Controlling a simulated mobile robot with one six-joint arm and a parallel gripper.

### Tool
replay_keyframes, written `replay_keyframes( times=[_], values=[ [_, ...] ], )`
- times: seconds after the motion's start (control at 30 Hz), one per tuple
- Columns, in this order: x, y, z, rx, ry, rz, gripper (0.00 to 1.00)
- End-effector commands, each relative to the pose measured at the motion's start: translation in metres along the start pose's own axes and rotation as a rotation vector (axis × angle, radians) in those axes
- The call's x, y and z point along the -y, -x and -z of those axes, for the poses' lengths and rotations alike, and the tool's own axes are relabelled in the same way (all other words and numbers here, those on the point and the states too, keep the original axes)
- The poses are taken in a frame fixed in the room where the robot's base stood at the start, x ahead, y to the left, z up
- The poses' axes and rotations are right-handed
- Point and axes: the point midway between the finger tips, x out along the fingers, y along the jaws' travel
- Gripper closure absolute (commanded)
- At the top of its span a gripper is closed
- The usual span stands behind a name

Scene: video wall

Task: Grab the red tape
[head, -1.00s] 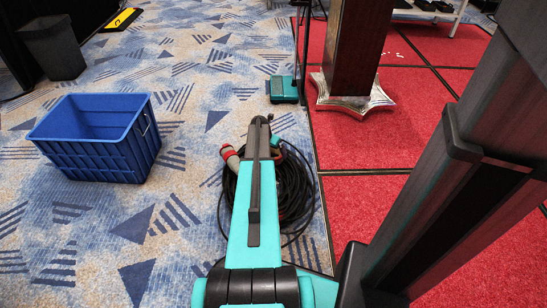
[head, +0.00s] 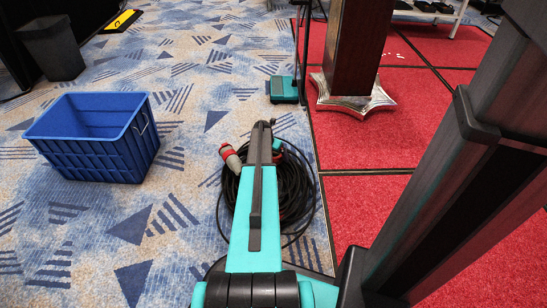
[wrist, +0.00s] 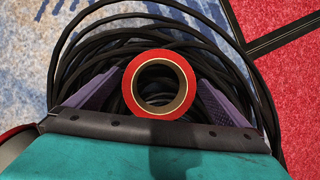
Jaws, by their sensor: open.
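The red tape (wrist: 160,55) is a roll with a dark inner ring and an open hole, seen in the wrist view over the coiled black cable (wrist: 85,50). My gripper (wrist: 160,82) is open, with one purple finger on each side of the roll. I cannot tell whether either finger touches the roll. In the head view my arm hides the gripper and the tape, and the cable coil (head: 297,190) shows around the arm's end.
A red and white cable plug (head: 231,158) lies at the coil's left. A blue crate (head: 85,150) stands on the carpet to the left. A dark column with a silver star base (head: 350,97) stands on red flooring. Carpet between crate and coil is clear.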

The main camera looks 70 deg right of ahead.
Motion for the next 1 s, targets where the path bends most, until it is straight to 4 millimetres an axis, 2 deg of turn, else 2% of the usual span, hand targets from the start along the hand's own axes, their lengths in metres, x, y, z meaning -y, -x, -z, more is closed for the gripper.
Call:
replay_keyframes(
  times=[0.4, 0.47, 0.7, 1.0],
  values=[
    [-0.0003, 0.0005, 0.0003, 0.0, 0.0, 0.0, 0.0],
    [-0.0003, 0.0005, 0.0003, 0.0, 0.0, 0.0, 0.08],
    [-0.0003, 0.0005, 0.0004, 0.0, 0.0, 0.0, 0.49],
    [-0.0005, 0.0024, -0.0006, 0.0, 0.001, 0.0, 0.51]
  ],
)
